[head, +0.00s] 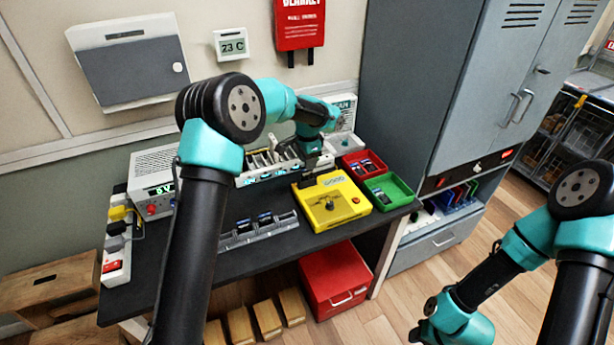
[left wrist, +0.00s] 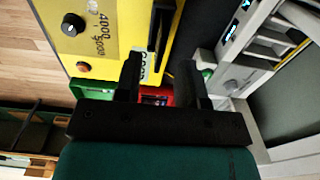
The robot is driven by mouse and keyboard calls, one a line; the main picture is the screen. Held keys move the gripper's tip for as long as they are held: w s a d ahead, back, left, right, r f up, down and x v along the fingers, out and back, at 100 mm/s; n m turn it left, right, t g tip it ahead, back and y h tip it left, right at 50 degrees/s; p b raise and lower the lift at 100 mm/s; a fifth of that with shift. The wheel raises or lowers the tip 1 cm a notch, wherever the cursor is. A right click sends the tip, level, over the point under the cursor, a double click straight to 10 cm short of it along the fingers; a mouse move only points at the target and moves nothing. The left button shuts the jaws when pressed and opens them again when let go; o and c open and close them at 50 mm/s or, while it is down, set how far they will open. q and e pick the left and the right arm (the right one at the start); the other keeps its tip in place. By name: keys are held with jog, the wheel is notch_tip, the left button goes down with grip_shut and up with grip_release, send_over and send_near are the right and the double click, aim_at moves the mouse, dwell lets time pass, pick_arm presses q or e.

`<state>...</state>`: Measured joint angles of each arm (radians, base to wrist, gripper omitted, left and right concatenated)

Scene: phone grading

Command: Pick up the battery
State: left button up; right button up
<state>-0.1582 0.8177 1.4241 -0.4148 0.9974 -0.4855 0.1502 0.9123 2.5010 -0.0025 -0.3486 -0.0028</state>
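My left gripper (head: 309,170) is over the back edge of the yellow tester box (head: 332,208). In the left wrist view its two black fingers (left wrist: 160,80) stand apart with nothing held between them. The yellow box (left wrist: 105,35) shows beside them, with a dark slot (left wrist: 160,22) in it. I cannot single out the battery for sure. Small dark pieces with blue ends lie in the grey rack (head: 283,228), the red bin (head: 348,160) and the green bin (head: 401,187). My right arm hangs at the lower right; its fingers are out of the picture.
A white power supply (head: 152,162) stands at the table's left. A white rack (head: 247,178) stands at the back, and a white bin (head: 346,145) behind the red one. A grey cabinet (head: 425,75) rises to the right. The table's front left (head: 190,275) is bare.

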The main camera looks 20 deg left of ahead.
aim_at(307, 176)
pick_arm(q)
notch_tip(307, 176, down, 5)
jog(key=shift+s+a+r, duration=0.1)
jog(key=shift+s, duration=0.05)
dwell(0.5)
grip_shut()
